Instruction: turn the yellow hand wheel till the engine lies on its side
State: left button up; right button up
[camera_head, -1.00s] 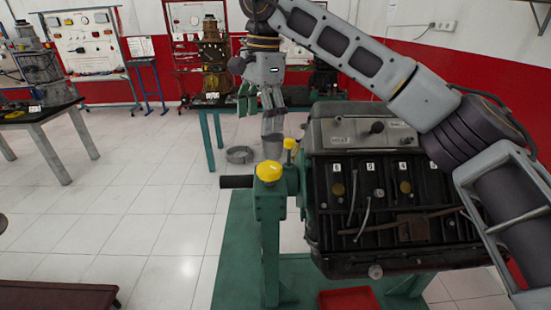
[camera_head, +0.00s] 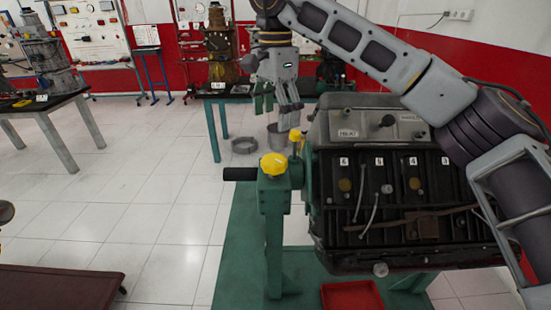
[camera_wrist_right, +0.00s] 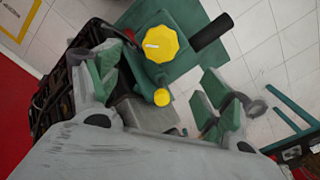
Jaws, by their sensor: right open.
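The yellow hand wheel (camera_head: 273,164) sits on top of a green stand post, left of the engine. In the right wrist view the wheel (camera_wrist_right: 160,44) lies beyond the finger gap, with a smaller yellow knob (camera_wrist_right: 162,97) nearer. The knob (camera_head: 295,135) also shows behind the wheel in the head view. The dark engine (camera_head: 400,205) hangs on the stand, its numbered face toward me. My right gripper (camera_head: 276,103) is open and empty, pointing down above and behind the wheel, apart from it. Its green-padded fingers are spread in the wrist view (camera_wrist_right: 160,78). My left gripper is out of view.
A dark handle bar (camera_head: 240,174) sticks out left from the stand post. A red tray (camera_head: 352,295) lies under the engine. A brown bench top (camera_head: 60,285) is at the lower left. Tiled floor (camera_head: 130,200) is clear left of the stand.

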aim_at(275, 158)
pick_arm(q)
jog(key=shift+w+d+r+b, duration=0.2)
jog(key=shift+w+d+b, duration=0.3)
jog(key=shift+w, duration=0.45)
pick_arm(e)
notch_tip(275, 158, down, 12)
jog(key=shift+f, duration=0.2)
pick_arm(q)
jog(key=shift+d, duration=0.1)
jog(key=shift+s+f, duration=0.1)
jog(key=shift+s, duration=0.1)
pick_arm(e)
jog(key=c, duration=1)
